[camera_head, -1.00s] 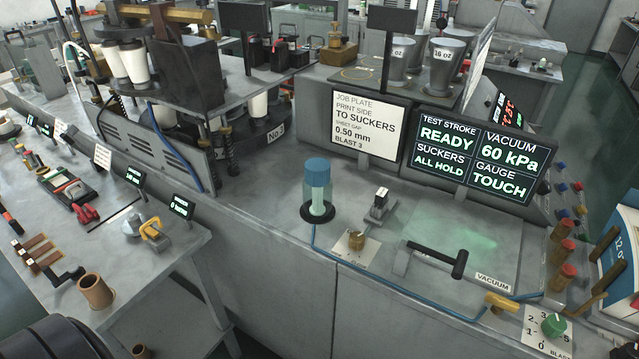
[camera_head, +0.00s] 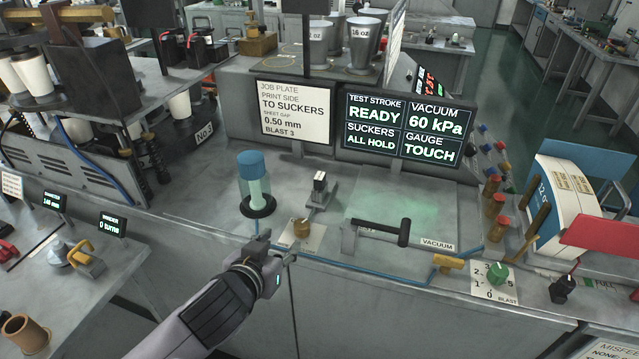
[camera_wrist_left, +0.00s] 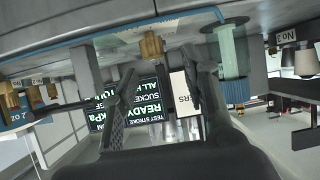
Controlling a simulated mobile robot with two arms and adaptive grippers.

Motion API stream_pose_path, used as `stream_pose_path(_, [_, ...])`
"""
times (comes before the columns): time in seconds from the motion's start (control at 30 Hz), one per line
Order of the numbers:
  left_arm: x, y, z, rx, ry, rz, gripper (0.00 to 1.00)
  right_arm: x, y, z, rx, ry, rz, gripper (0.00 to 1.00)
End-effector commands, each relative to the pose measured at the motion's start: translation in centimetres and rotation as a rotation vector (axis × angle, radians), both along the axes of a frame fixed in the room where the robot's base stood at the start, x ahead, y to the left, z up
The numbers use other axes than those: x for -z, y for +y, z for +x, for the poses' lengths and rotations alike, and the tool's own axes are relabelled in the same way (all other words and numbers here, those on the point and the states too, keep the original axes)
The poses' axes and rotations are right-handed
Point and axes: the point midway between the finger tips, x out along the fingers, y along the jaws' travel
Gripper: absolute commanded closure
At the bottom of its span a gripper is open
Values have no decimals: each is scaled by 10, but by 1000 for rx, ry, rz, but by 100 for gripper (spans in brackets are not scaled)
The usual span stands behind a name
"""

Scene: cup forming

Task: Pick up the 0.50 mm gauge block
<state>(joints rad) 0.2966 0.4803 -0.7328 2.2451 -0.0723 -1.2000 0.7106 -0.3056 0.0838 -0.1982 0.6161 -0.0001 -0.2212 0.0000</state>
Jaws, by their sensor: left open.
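No piece marked 0.50 mm can be made out; only the job plate sign (camera_head: 294,111) reads "sheet gap 0.50 mm". A small brass piece (camera_head: 302,228) sits on a white card on the grey bench. Behind it is a small metal stand (camera_head: 321,190) with a black-and-white top. I cannot tell whether either is the gauge block. My left gripper (camera_head: 278,248) is open at the bench's front edge, left of the brass piece. In the upside-down left wrist view, the brass piece (camera_wrist_left: 152,46) shows between and beyond the open fingers (camera_wrist_left: 160,85). My right gripper is not in view.
A blue-capped clear cylinder (camera_head: 252,180) stands left of the stand. A black-handled lever (camera_head: 385,231) crosses in front of the vacuum plate (camera_head: 430,222). A blue hose runs along the front edge. A status screen (camera_head: 405,128) reads READY and ALL HOLD.

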Motion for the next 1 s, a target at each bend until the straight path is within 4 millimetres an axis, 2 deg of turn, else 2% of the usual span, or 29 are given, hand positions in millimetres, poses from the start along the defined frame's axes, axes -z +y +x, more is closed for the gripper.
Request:
stream_pose_path(0.03, [-13, -3, 7, 9, -36, -1, 58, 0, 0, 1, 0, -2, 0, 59])
stream_pose_path(0.2, [-42, -11, 25, 33, -121, -24, 58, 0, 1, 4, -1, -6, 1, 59])
stream_pose_path(0.4, [-57, -16, 38, 46, -167, -38, 58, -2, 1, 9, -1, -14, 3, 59])
stream_pose_path(0.53, [-55, -21, 55, 46, -170, -40, 58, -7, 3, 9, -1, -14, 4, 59])
stream_pose_path(0.8, [-40, -38, 105, 47, -170, -39, 58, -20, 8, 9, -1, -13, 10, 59])
stream_pose_path(1.0, [-29, -48, 134, 47, -170, -39, 58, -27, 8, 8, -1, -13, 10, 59])
